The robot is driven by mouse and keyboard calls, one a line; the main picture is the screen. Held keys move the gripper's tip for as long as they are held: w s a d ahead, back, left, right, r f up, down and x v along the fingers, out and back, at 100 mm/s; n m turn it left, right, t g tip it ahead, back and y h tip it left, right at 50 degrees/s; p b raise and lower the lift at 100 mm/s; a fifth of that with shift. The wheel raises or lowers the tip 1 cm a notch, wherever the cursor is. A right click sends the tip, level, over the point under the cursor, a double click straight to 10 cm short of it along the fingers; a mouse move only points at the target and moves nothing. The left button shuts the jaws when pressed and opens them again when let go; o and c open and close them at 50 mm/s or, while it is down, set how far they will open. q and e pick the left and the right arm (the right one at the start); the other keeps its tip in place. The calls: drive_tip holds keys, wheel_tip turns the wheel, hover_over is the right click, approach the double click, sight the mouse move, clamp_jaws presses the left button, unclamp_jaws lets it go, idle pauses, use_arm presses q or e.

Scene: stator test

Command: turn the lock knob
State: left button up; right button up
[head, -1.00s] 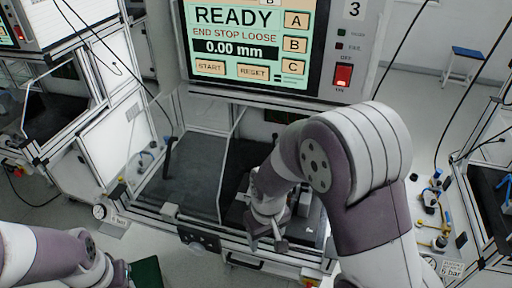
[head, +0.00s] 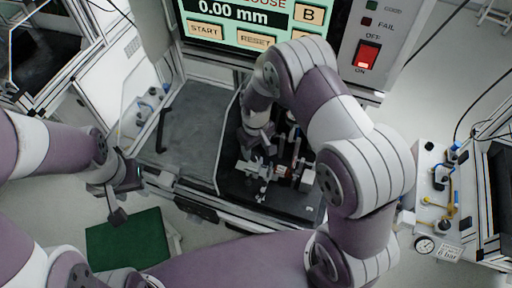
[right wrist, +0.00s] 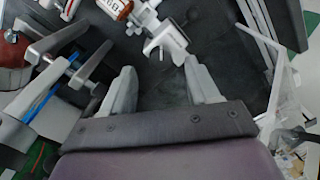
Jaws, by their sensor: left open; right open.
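The test fixture (head: 282,172), with metal parts and a red-and-white piece, sits on the dark right-hand floor of the bench. My right gripper (head: 256,148) is above and behind it, pointing down. In the right wrist view its two fingers (right wrist: 161,80) are spread with nothing between them. A light metal part with short arms (right wrist: 166,38) lies just beyond the fingertips, apart from them. I cannot tell for sure whether it is the lock knob. My left gripper (head: 118,200) is open and empty, in front of the bench at the left.
The screen (head: 240,25) and a red lit switch (head: 367,55) stand above the bench. A clear panel splits the bench; its grey left floor (head: 195,125) is mostly clear. A green mat (head: 128,240) lies low at left. A gauge (head: 424,244) is at right.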

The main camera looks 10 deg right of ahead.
sight(255, 155)
drive_tip(key=f, duration=0.3)
drive_tip(key=shift+w+d, duration=0.1)
drive_tip(key=shift+w, duration=0.25)
drive_tip(key=shift+s+f, duration=0.15)
drive_tip(key=shift+f, duration=0.05)
drive_tip(key=shift+s+a, duration=0.3)
drive_tip(key=shift+w+d, duration=0.1)
drive_tip(key=shift+d, duration=0.05)
drive_tip(key=c, duration=0.3)
drive_tip(key=shift+w, duration=0.1)
drive_tip(key=c, duration=0.7)
use_arm(q)
drive_tip(key=shift+w+a+r, duration=0.1)
drive_tip(key=shift+w+r, duration=0.05)
drive_tip(key=shift+r, duration=0.3)
use_arm(e)
drive_tip(key=shift+c, duration=0.2)
